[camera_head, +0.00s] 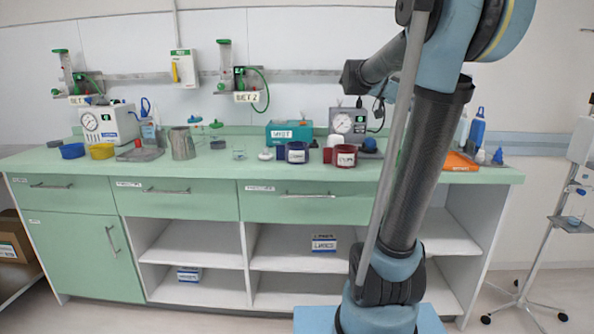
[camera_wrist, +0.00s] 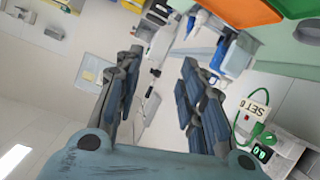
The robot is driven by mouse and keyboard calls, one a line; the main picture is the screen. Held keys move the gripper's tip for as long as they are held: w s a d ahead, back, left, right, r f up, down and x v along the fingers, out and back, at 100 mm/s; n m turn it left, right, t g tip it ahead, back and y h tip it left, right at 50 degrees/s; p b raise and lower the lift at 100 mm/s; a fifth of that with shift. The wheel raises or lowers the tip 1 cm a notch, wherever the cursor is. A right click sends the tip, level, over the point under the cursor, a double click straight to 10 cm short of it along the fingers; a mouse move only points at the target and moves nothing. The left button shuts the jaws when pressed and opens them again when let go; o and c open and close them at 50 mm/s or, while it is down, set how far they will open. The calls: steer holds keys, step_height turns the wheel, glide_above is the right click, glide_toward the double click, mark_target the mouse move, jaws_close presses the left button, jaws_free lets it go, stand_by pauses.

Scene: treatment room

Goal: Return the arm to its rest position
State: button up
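My arm (camera_head: 422,165) stands in front of the right part of the green counter in the head view. Its dark tube rises and leans slightly right from a blue joint, and the upper links bend near the top edge. My gripper cannot be made out in the head view. In the wrist view my gripper (camera_wrist: 161,62) has its two dark fingers spread wide apart. Nothing is held between them; the room shows through the gap.
The green counter (camera_head: 215,170) carries a grey jug (camera_head: 182,144), a dark blue cup (camera_head: 297,153), a dark red cup (camera_head: 345,156) and an orange tray (camera_head: 461,162). A wheeled stand (camera_head: 541,254) is at right. Floor shows between the counter and stand.

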steer(key=s+a+f+n+y, duration=0.4)
steer(key=s+a+f, duration=0.3)
steer(key=f, duration=0.4)
steer(key=s+a+f+n+t+y, duration=0.1)
steer(key=s+a+f+n+y, duration=0.4)
steer(key=f, duration=0.7)
steer(key=s+a+f+n+t+y, duration=0.1)
steer(key=s+a+f+n+y, duration=0.3)
steer(key=s+a+f, duration=0.5)
step_height(320, 180, down, 3)
steer(key=s+n, duration=0.2)
steer(key=shift+s+n+y, duration=0.15)
steer(key=shift+n+y, duration=0.15)
steer(key=shift+n, duration=0.1)
steer(key=shift+a, duration=0.1)
